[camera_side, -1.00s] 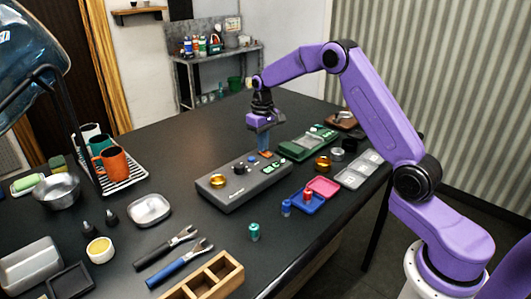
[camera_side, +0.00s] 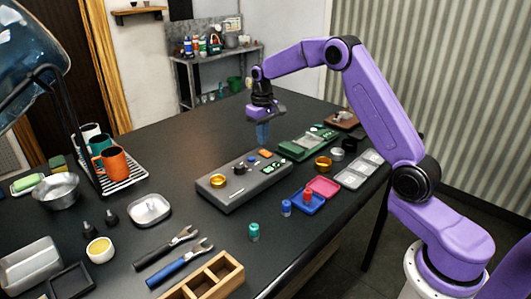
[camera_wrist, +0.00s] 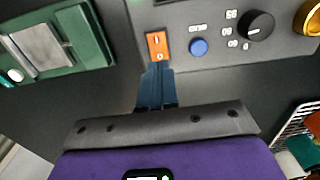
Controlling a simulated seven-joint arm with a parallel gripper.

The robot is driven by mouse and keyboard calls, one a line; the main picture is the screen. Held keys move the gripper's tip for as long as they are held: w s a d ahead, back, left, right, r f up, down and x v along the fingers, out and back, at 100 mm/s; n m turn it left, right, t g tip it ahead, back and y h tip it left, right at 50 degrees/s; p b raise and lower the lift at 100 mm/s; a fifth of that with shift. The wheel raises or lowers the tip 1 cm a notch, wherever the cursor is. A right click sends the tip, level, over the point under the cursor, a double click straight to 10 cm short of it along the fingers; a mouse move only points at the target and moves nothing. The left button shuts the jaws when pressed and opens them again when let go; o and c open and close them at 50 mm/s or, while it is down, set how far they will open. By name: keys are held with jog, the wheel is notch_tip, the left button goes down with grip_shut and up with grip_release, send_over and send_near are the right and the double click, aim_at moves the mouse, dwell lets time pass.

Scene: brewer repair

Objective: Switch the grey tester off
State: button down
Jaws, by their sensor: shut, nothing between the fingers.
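The grey tester (camera_side: 243,181) lies on the dark table, with a brass ring, a black knob, a blue button and green spots on its top. Its orange rocker switch (camera_side: 266,153) is at the far end. The switch also shows in the wrist view (camera_wrist: 157,46), with white marks on its face; which side is pressed I cannot tell. My gripper (camera_side: 262,144) is shut and empty, its blue fingers pointing down just above the switch end, apart from it. In the wrist view the fingertips (camera_wrist: 157,68) appear just below the switch.
A green device (camera_side: 307,143) lies close behind the tester. Blue (camera_side: 308,203) and pink (camera_side: 323,187) trays and a grey compartment tray (camera_side: 358,170) lie to its right. Pliers (camera_side: 180,262) and a wooden box (camera_side: 207,280) are in front.

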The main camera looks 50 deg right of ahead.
aim_at(263, 151)
jog(key=shift+r, duration=1.9)
jog(key=s+a+r+n, duration=0.3)
jog(key=s+a+n, duration=0.3)
jog(key=s+a, duration=1.1)
jog(key=s+d+f+n, duration=0.1)
jog(key=s+d+n, duration=0.1)
jog(key=s, duration=1)
jog(key=s+d+f+n, duration=0.1)
jog(key=s+n, duration=0.3)
jog(key=s, duration=0.9)
jog(key=shift+s+d+f+n, duration=0.2)
jog(key=shift+d+f+n, duration=0.1)
jog(key=shift+d, duration=0.05)
jog(key=shift+w, duration=0.1)
